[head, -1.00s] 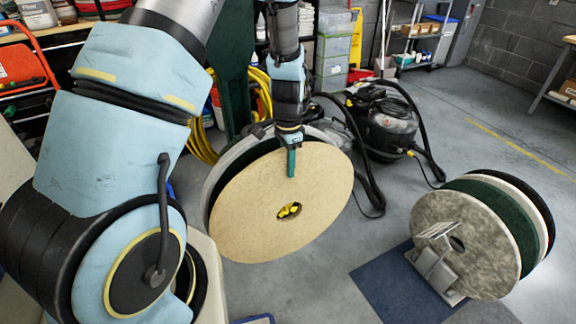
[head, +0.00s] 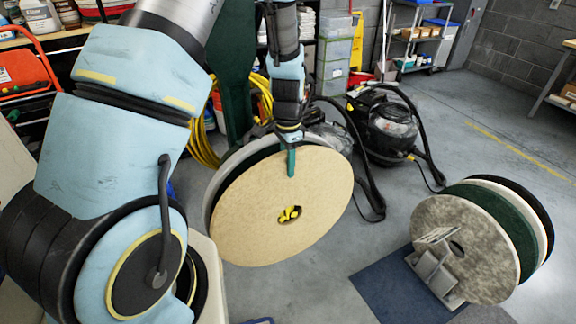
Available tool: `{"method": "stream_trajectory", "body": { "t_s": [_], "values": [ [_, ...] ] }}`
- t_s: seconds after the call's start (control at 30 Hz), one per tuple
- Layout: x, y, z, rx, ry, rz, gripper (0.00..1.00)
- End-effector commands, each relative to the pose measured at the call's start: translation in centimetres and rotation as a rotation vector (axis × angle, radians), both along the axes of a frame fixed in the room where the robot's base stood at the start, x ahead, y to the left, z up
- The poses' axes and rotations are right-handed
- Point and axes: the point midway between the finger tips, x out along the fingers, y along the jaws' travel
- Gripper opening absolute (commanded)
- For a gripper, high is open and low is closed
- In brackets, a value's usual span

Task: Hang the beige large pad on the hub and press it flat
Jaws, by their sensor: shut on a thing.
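The beige large pad (head: 250,220) is a big tan disc in the middle of the head view, facing me and slightly tilted. My gripper (head: 291,165) is shut on its upper rim, with one green finger showing on the front face. Yellow parts of the hub (head: 290,214) show through the pad's centre hole. Behind the pad are a dark layer and a grey round rim (head: 213,190). Whether the pad touches the dark layer all round is hidden.
A rack of upright pads, grey (head: 450,225), green, white and black, stands at the right on a blue mat (head: 395,292). A black vacuum (head: 385,125) with hoses stands behind. Yellow hose (head: 203,150) hangs at left. Floor between is clear.

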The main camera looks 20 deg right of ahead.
Motion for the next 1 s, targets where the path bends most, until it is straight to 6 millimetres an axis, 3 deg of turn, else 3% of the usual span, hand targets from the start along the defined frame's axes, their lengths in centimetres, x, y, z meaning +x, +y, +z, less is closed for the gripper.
{"method": "stream_trajectory", "body": {
  "t_s": [1.0],
  "values": [
    [1.0,0.0,2.7,-0.005,-0.009,0.001,0.02]
  ]
}}
